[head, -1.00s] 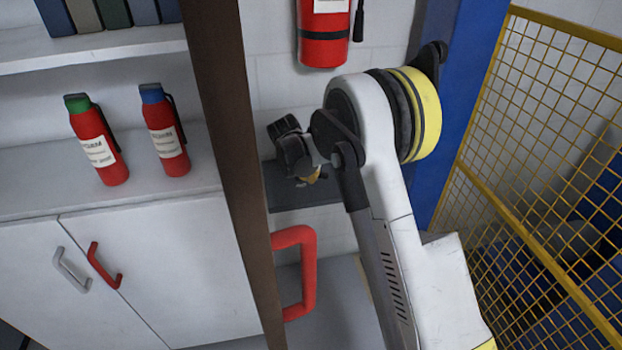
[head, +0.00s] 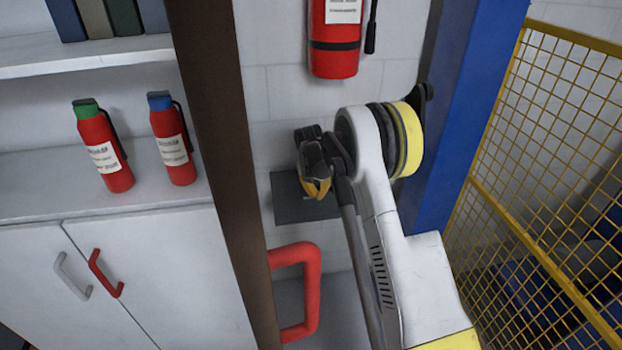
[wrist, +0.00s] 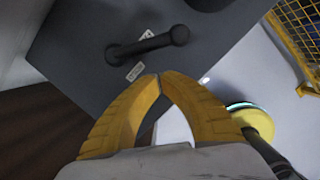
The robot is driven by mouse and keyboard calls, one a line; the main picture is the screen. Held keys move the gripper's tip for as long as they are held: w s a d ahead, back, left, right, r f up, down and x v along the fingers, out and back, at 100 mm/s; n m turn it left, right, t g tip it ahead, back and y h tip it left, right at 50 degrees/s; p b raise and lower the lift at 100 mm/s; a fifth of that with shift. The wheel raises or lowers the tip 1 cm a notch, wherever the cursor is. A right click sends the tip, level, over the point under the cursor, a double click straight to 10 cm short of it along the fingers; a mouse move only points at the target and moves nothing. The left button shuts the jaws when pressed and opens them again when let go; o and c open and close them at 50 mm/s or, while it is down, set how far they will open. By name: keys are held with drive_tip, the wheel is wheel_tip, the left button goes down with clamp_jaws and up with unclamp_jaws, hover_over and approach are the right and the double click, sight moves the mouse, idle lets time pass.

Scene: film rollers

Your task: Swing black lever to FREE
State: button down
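The black lever (wrist: 147,47) lies across a dark grey plate (wrist: 85,50) in the wrist view, with a round knob at each end. A small white label (wrist: 134,72) sits beside its left part, too blurred to read. My gripper (wrist: 160,77) has yellow fingers whose tips meet, with nothing between them. The tips point toward the lever and appear apart from it, just below it in the picture. In the head view, my gripper (head: 317,190) is in front of the grey plate (head: 290,207) on the wall; the lever cannot be made out there.
A brown post (head: 215,130) and red handle (head: 312,290) stand left of my arm. A red extinguisher (head: 334,45) hangs above. A blue column (head: 455,120) and yellow mesh fence (head: 540,170) are right. Two red bottles (head: 103,150) stand on the left cabinet.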

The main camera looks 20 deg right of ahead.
sight(319, 188)
drive_tip(key=shift+w+d+f, duration=0.25)
drive_tip(key=shift+w+d, duration=0.45)
drive_tip(key=shift+d, duration=0.1)
drive_tip(key=shift+w+d, duration=0.55)
drive_tip(key=shift+d, duration=0.2)
drive_tip(key=shift+a, duration=0.1)
